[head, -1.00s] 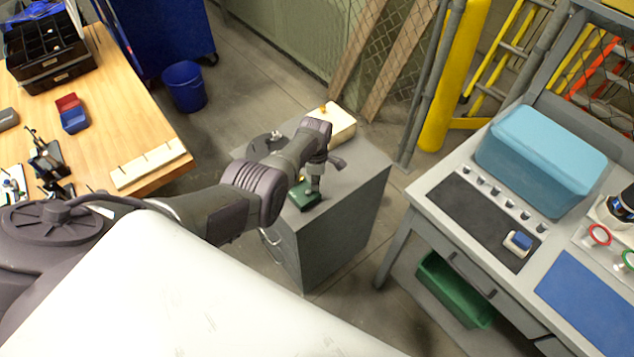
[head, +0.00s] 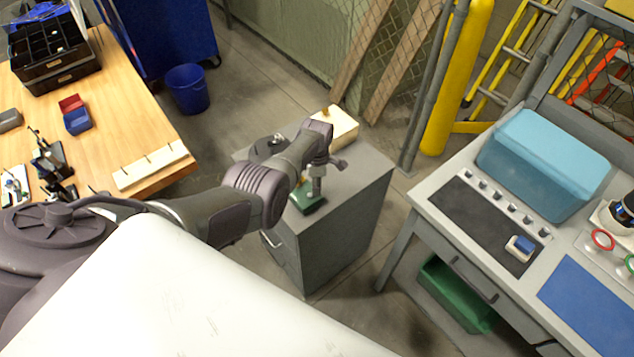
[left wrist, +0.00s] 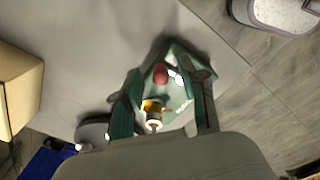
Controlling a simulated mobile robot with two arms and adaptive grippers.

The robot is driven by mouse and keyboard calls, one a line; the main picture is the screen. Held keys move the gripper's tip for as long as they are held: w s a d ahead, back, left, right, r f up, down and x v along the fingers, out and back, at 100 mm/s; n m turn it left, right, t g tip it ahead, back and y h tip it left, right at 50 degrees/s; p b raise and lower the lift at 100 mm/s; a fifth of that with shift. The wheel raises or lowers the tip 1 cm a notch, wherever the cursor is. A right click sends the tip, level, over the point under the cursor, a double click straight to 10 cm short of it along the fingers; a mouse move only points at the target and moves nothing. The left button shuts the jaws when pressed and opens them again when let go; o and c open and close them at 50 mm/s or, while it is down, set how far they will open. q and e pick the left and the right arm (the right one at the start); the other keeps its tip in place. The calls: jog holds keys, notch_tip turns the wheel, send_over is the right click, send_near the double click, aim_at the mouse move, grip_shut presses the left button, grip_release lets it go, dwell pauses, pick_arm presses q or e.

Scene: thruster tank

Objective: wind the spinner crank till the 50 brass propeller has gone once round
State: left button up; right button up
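The spinner's green base (head: 309,203) stands on the grey cabinet, partly hidden by my left gripper (head: 317,188). The gripper points down over it. In the left wrist view, my left gripper (left wrist: 165,103) has its two fingers well apart. The green base (left wrist: 178,95) shows between and beyond them, with a red knob (left wrist: 160,73) and a brass-coloured part (left wrist: 152,104) above it. No finger clearly touches the knob or the brass part. I cannot tell which part is the crank or the propeller, nor read a 50. My right gripper is out of view.
The grey cabinet (head: 358,185) also bears a pale wooden block (head: 342,128) and a dark round thing (head: 265,148) near the arm. A wooden bench (head: 130,115) stands left, a grey workbench (head: 425,200) right. A blue bucket (head: 188,90) stands on the floor behind.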

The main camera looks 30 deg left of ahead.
pick_arm(q)
notch_tip(320, 180, up, 12)
dwell(0.7)
dwell(0.4)
